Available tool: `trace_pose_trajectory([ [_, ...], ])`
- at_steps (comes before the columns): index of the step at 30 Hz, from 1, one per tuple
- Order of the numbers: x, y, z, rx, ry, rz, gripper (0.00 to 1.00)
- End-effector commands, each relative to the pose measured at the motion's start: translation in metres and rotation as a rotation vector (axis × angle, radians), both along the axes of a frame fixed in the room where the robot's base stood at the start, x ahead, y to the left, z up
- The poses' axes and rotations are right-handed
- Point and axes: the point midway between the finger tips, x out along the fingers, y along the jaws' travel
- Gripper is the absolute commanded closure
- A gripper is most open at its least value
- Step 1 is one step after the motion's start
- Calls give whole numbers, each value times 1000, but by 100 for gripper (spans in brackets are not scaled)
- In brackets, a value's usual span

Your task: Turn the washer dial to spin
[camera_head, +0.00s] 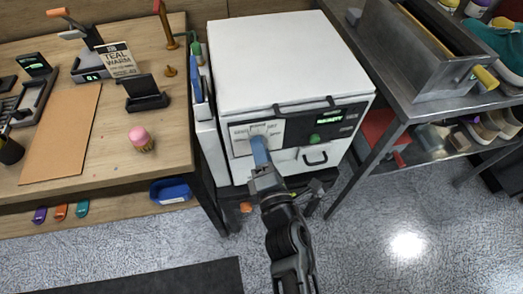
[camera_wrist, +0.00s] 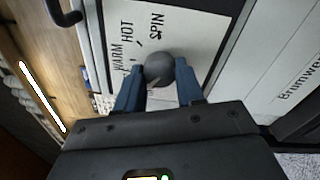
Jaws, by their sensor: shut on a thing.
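The washer (camera_head: 265,62) is a white box with a dark control panel and a green lit display. Its dial is a dark round knob (camera_wrist: 159,66) on a white plate (camera_wrist: 190,30) marked WARM, HOT and SPIN in the wrist view. My gripper (camera_wrist: 160,90) has its blue fingers on both sides of the knob and is shut on it. A light pointer mark shows on the knob's lower part, but I cannot tell which label it stands at. In the head view my gripper (camera_head: 260,152) reaches the panel's left part and hides the knob.
A green button (camera_head: 314,138) and a drawer handle (camera_head: 315,158) are on the washer front, right of my gripper. A wooden workbench (camera_head: 178,140) stands at left and a metal shelf unit (camera_head: 397,128) at right. The floor in front is mostly clear.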

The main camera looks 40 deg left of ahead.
Motion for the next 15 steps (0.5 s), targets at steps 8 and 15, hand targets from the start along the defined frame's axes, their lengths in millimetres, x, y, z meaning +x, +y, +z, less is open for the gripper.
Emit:
trace_pose_trajectory([
  [8, 1, -1, -1, 172, 202, -2, 93],
  [15, 0, -1, -1, 320, 376, -2, 93],
])
